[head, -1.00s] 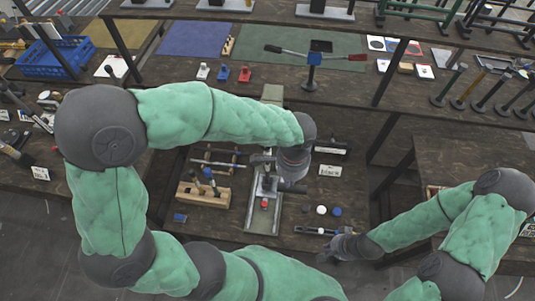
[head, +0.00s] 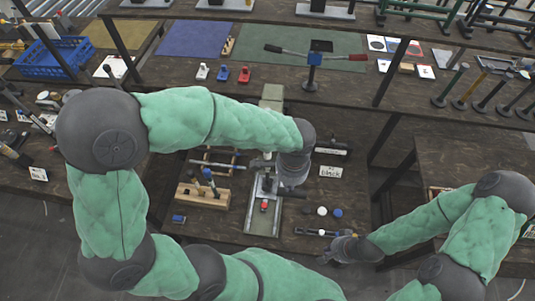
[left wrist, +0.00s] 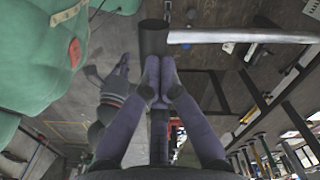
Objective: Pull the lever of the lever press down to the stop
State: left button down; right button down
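The lever press stands in the middle of the head view, with a long pale green base (head: 262,225) and a column partly hidden by my left arm. In the left wrist view a silver rod (left wrist: 240,36) runs right from a dark cylinder (left wrist: 153,38), apparently the lever and its end. My left gripper (left wrist: 157,75) has its fingertips together, right below the cylinder in that picture. I cannot tell whether they touch it. In the head view my left gripper (head: 262,165) is over the press. My right gripper (head: 335,248) is low at the bench's front edge, its fingers unclear.
A small red piece (head: 264,205) sits on the press base. A wooden block with tools (head: 203,195) stands to the left. White and blue round pieces and a card (head: 331,171) lie to the right. A shelf with a red-handled tool (head: 312,60) is behind.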

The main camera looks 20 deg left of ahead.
aim_at(288, 194)
pick_arm(q)
jog(key=shift+s+f+b, duration=0.1)
jog(key=shift+f+b, duration=0.6)
jog(key=shift+f, duration=0.6)
jog(key=shift+f+b, duration=1.2)
jog(key=shift+f, duration=0.3)
notch_tip(288, 194, down, 3)
jog(key=shift+f+b, duration=0.15)
jog(key=shift+b, duration=1)
jog(key=shift+f, duration=0.15)
jog(key=shift+w+a+f+b, duration=0.1)
jog(key=shift+w+f+b, duration=0.05)
jog(key=shift+f+b, duration=0.5)
jog(key=shift+w+f+b, duration=0.15)
jog(key=shift+f+b, duration=0.4)
jog(key=shift+f, duration=0.3)
